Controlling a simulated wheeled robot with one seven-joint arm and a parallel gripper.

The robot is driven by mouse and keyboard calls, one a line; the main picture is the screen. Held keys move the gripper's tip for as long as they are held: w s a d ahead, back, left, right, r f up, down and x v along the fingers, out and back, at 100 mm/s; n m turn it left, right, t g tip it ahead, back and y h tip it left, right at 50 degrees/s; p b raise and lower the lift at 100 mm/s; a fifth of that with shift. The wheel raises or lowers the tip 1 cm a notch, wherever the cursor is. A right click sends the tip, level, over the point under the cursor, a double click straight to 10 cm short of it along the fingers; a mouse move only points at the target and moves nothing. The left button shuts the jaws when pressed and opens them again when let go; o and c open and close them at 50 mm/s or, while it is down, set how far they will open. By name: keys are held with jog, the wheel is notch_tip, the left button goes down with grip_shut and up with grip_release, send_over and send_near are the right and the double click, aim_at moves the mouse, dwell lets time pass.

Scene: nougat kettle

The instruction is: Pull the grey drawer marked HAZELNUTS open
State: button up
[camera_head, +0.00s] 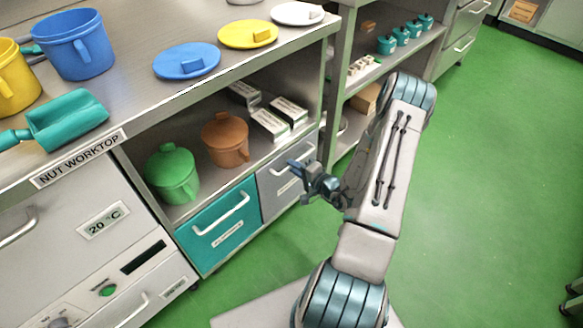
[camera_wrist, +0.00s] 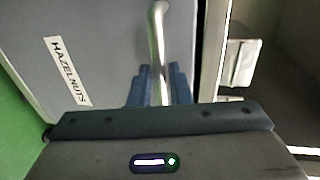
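The grey drawer (camera_head: 282,188) is beside a teal drawer under the worktop shelf, its front flush with the teal one. In the wrist view its grey front (camera_wrist: 105,40) carries a HAZELNUTS label (camera_wrist: 68,70) and a pale metal bar handle (camera_wrist: 156,35). My gripper (camera_head: 299,172) is at this drawer's front and hides part of the handle in the head view. In the wrist view its blue fingers (camera_wrist: 160,88) stand close on both sides of the bar, with little or no gap, so it appears shut on the handle.
The teal drawer (camera_head: 222,223) is left of it. On the shelf above stand a green pot (camera_head: 172,176), a brown pot (camera_head: 226,140) and white boxes (camera_head: 270,124). The green floor (camera_head: 470,190) to the right is clear.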

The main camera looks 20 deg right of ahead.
jog(key=shift+x, duration=0.8)
